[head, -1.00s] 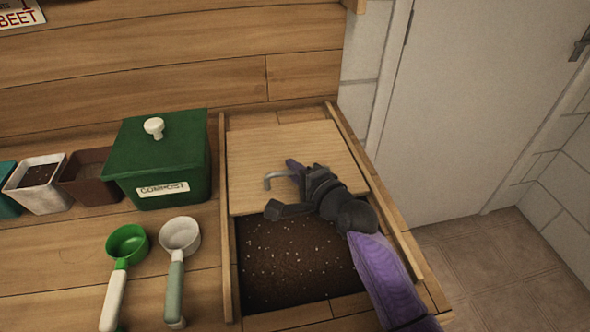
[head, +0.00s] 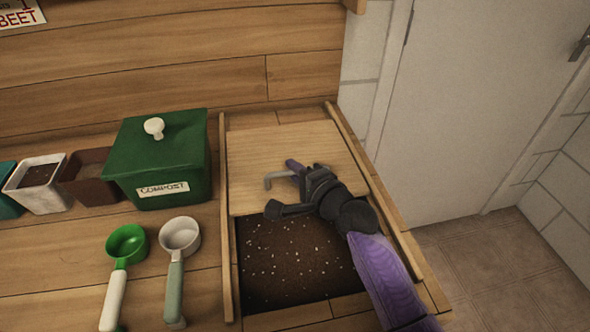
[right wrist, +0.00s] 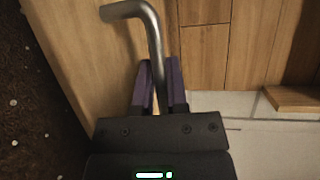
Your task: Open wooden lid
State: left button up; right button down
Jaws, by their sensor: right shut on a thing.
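The wooden lid (head: 285,150) is a flat light board between two wooden side rails. It lies slid toward the back, so the front part of the bin with dark, white-flecked soil (head: 292,262) is uncovered. A bent metal handle (head: 280,178) stands on the lid near its front edge. My right gripper (head: 296,170) is at the handle, over the lid's front edge. In the right wrist view the handle (right wrist: 152,45) runs down between the purple fingers, which are shut on it. My left gripper is not in view.
A green compost box (head: 155,165) with a white knob stands left of the bin. A green scoop (head: 126,245) and a white scoop (head: 180,238) lie in front of it. Small pots, including a white one (head: 38,184), stand at the far left. A white door is at the right.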

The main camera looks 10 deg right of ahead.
aim_at(290, 156)
jog(key=shift+w+f+b, duration=0.15)
jog(key=shift+w+b, duration=0.15)
jog(key=w+b, duration=0.2)
jog(key=w, duration=0.2)
jog(key=shift+f, duration=0.1)
jog(key=shift+w, duration=0.1)
jog(key=shift+r, duration=0.2)
jog(key=c, duration=0.6)
grip_release()
jog(key=shift+c, duration=0.2)
